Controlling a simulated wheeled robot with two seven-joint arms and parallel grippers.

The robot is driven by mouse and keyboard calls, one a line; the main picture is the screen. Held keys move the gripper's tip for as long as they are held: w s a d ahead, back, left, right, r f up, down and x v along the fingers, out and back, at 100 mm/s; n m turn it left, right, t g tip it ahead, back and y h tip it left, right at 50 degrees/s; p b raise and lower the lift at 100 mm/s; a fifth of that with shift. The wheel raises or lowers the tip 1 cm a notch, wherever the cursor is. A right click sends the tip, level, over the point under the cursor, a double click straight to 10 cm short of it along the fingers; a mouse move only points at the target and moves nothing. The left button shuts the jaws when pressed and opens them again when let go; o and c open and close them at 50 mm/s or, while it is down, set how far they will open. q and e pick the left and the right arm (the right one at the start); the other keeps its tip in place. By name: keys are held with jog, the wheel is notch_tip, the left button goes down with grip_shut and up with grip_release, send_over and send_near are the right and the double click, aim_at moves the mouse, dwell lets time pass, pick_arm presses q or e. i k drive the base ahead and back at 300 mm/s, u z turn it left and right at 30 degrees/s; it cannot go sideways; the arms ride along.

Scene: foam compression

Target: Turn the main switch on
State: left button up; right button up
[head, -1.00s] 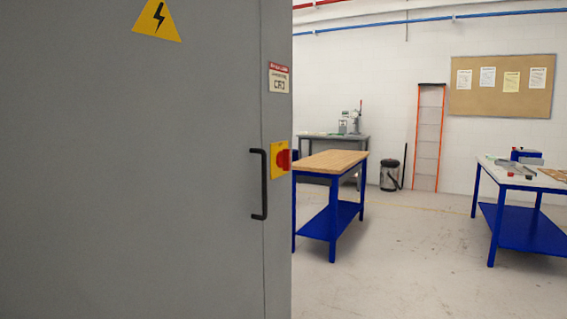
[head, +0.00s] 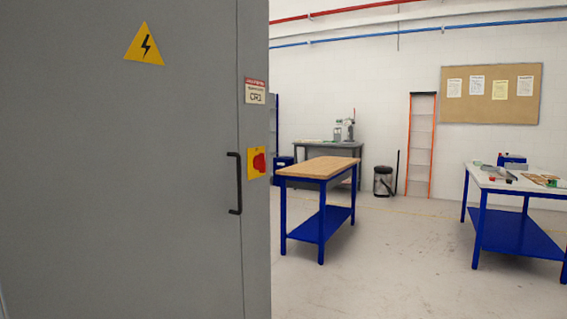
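The main switch (head: 259,162) is a red rotary knob on a yellow plate. It sits on the narrow right-hand strip of a large grey cabinet (head: 120,200), just right of the black door handle (head: 236,183) and below a red and white label (head: 255,92). The knob is seen at an angle, and I cannot tell its exact setting. Neither of my grippers is in the head view.
The cabinet fills the left side, with a yellow warning triangle (head: 145,45). To the right stand a wood-topped blue table (head: 318,168) and a white-topped blue table (head: 515,180). A grey bench (head: 357,152), bin (head: 383,181) and ladder (head: 421,145) stand behind. Open floor (head: 385,265) lies between.

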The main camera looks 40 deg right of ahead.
aim_at(260, 161)
jog(key=z, duration=0.85)
jog(key=i, duration=0.65)
jog(key=z, duration=1)
jog(key=i, duration=1.3)
jog(key=u, duration=0.1)
